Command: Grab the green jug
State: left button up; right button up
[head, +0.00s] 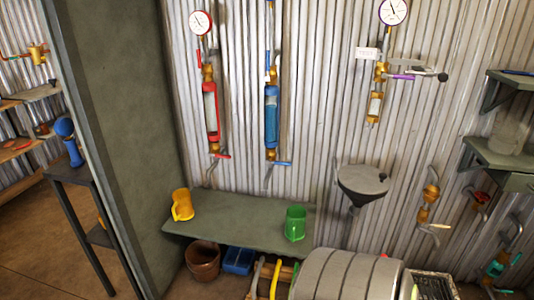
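The green jug (295,223) stands upright toward the right end of a grey-green bench (232,224) against the corrugated wall. A yellow jug (182,205) stands at the left end of the same bench. Neither of my grippers shows in the head view.
A tall grey-green panel (120,130) stands left of the bench. A ribbed grey drum (345,275) is in front of the bench's right end. A brown bucket (203,262) and a blue box (238,260) are below the bench. The bench top between the jugs is clear.

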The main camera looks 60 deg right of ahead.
aim_at(295, 221)
jog(key=z, duration=1.8)
